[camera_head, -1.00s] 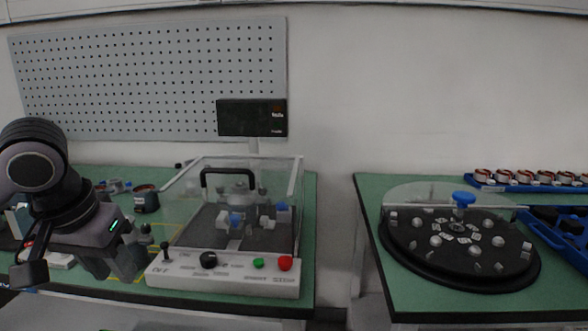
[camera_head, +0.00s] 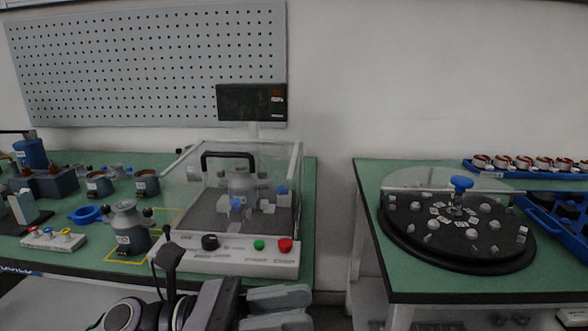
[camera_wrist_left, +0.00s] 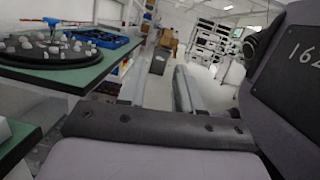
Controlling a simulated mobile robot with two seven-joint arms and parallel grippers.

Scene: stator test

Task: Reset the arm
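My left arm comes in at the bottom of the head view. My left gripper (camera_head: 290,307) points right, low in front of the table edge, below the test box. Its two fingers are apart with nothing between them. In the left wrist view, the fingers (camera_wrist_left: 165,90) show a gap with the room floor beyond. My right gripper is out of view.
The transparent test box (camera_head: 236,190) with a button panel stands on the left green table. A stator (camera_head: 129,228) stands left of it. A black round turntable (camera_head: 457,238) and blue trays (camera_head: 525,170) are on the right table. A gap separates the tables.

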